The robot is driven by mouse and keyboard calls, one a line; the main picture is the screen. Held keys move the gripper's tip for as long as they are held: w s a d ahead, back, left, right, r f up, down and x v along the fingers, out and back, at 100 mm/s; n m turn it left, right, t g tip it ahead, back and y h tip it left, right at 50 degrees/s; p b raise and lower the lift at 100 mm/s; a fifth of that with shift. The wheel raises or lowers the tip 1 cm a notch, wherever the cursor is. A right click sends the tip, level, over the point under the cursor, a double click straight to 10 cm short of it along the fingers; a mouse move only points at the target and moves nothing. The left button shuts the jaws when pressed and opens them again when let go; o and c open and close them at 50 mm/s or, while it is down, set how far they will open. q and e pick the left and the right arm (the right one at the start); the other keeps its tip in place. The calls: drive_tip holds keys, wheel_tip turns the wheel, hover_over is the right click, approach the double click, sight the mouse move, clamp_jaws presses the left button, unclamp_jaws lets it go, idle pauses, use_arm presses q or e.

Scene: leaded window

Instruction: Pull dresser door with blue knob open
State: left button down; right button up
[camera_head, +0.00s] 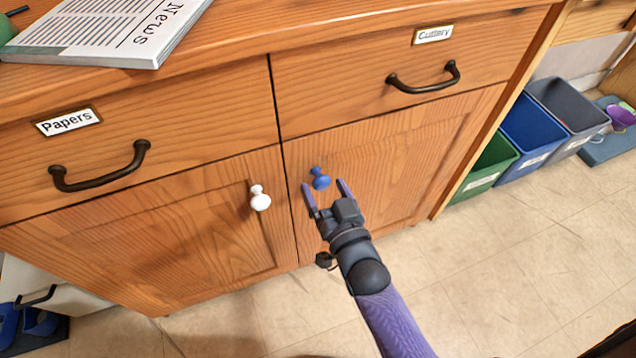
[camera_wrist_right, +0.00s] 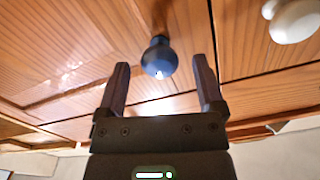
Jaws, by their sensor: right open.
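The dresser door with the blue knob (camera_head: 400,165) is the right of two lower doors and looks shut. Its blue knob (camera_head: 320,178) sits near the door's upper left corner. My right gripper (camera_head: 325,188) is open, with its fingers pointing at the knob. In the right wrist view the blue knob (camera_wrist_right: 159,57) shows between and just beyond the two fingertips (camera_wrist_right: 158,65). I see no finger touching it; the exact gap is hard to tell. My left gripper is not in view.
A white knob (camera_head: 260,198) is on the left door, close to the blue one. Drawers labelled Papers and Cutlery have dark handles (camera_head: 424,78). A newspaper (camera_head: 105,30) lies on top. Green, blue and grey bins (camera_head: 530,135) stand to the right. The floor (camera_head: 480,270) in front is clear.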

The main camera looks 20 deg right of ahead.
drive_tip(key=shift+w, duration=1.05)
clamp_jaws()
